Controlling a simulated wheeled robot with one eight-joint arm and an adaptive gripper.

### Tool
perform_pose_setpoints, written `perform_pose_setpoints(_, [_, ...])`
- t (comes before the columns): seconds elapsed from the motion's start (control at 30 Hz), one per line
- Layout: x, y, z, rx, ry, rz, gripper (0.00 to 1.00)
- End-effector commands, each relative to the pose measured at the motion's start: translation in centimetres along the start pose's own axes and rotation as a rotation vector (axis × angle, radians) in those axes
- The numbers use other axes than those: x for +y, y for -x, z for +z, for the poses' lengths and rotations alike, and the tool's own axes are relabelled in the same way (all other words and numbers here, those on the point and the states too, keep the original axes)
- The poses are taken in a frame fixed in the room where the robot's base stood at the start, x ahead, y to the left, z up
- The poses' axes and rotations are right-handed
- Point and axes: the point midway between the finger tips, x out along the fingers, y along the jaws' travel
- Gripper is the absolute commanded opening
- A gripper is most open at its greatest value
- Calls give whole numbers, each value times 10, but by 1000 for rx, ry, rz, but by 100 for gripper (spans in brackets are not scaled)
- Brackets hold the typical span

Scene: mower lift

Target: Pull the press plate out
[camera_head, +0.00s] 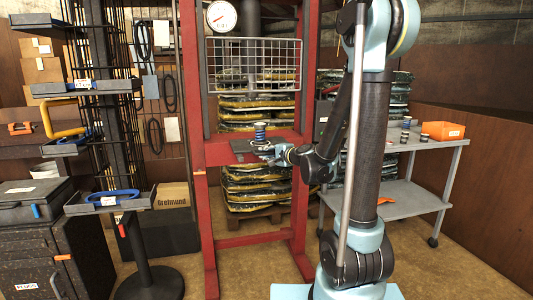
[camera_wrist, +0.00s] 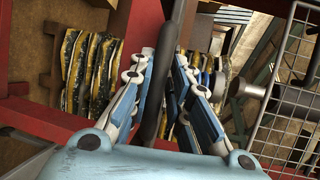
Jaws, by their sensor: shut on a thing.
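The press plate (camera_head: 242,146) is a flat dark plate lying on the red cross-beam of the press. A small blue-and-white cylinder (camera_head: 260,132) stands upright on or just behind the plate. My gripper (camera_head: 270,152) reaches in from the right at the plate's front right edge. In the wrist view my gripper (camera_wrist: 163,68) has its blue-grey fingers on both sides of the dark plate (camera_wrist: 174,50), seen edge-on, and is shut on it. The fingers and my arm hide part of the plate's right side.
The red press frame (camera_head: 197,90) has uprights on both sides and a wire guard (camera_head: 253,65) above the plate. Stacked bags (camera_head: 255,185) lie behind. A grey two-level cart (camera_head: 415,196) with an orange bin (camera_head: 442,131) stands right. A tool rack (camera_head: 108,200) stands left.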

Motion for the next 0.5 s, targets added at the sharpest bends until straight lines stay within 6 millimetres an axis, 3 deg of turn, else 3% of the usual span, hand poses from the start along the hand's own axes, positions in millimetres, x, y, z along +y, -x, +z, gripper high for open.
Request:
perform_pose_setpoints(0.17, [2, 0, 2, -6, 1, 5, 0])
perform_pose_setpoints(0.2, [3, 0, 2, -6, 1, 5, 22])
perform_pose_setpoints(0.27, [2, 0, 2, -6, 1, 5, 32])
perform_pose_setpoints(0.5, [-4, 7, 6, -3, 7, -4, 32])
